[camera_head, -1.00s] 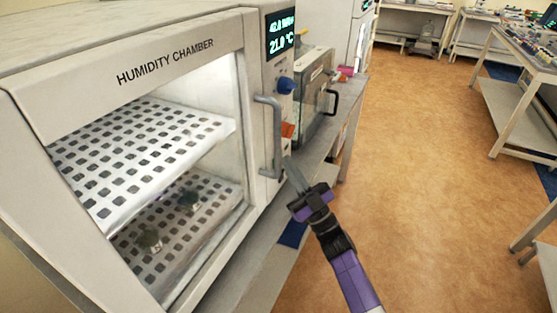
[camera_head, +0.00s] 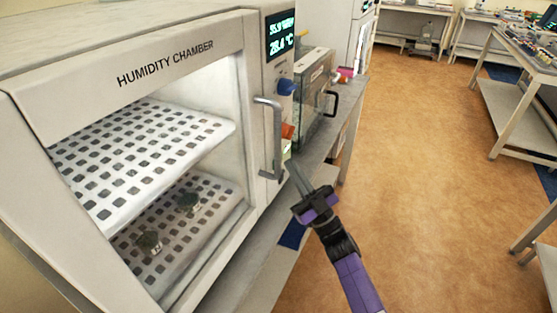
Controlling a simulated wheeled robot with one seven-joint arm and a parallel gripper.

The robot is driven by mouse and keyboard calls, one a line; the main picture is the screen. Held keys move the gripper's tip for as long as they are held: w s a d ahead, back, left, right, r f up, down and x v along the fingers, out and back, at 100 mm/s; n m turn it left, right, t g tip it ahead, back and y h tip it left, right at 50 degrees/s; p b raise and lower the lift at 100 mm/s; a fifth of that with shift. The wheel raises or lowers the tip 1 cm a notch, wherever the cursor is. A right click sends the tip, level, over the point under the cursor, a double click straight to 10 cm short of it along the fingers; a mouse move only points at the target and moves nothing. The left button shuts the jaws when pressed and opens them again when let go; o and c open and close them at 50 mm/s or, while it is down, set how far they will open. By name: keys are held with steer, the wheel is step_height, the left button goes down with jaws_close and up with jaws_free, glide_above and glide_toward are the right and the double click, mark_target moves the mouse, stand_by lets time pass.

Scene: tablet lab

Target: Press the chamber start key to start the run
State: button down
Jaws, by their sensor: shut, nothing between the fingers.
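The humidity chamber (camera_head: 165,62) fills the left of the view, its door closed. Its control panel has a lit display (camera_head: 280,34) with green digits, the lower line reading 28.4 °C. Below are a blue knob (camera_head: 286,87) and an orange key (camera_head: 288,131). Under the orange key a small pale yellow-green patch (camera_head: 287,147) shows, partly behind the door handle; I cannot tell for sure whether it is the start key. My gripper (camera_head: 294,168) is shut and empty, its tips just below that patch and apart from it as far as I can see.
The vertical door handle (camera_head: 277,140) stands out just left of my gripper. A smaller glass-fronted box (camera_head: 315,90) with a black handle stands behind on the same bench (camera_head: 240,275). Two dark items sit on the chamber's lower shelf. Open floor (camera_head: 430,180) lies to the right.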

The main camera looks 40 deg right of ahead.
steer(key=shift+s, duration=0.15)
steer(key=s, duration=0.1)
steer(key=s+d, duration=0.1)
steer(key=s, duration=0.1)
steer(key=s+p, duration=0.1)
steer(key=shift+s+d, duration=0.25)
steer(key=shift+d, duration=0.15)
stand_by(0.9)
steer(key=s+a+f+m+g, duration=0.2)
steer(key=s+a+g, duration=0.4)
steer(key=s+a, duration=0.5)
steer(key=s+a+f+m+g+h, duration=0.1)
steer(key=s+a+g, duration=0.4)
steer(key=s+a, duration=0.7)
steer(key=s+f+m, duration=0.1)
steer(key=s, duration=0.5)
steer(key=shift+s+g, duration=0.2)
steer(key=shift+g, duration=0.2)
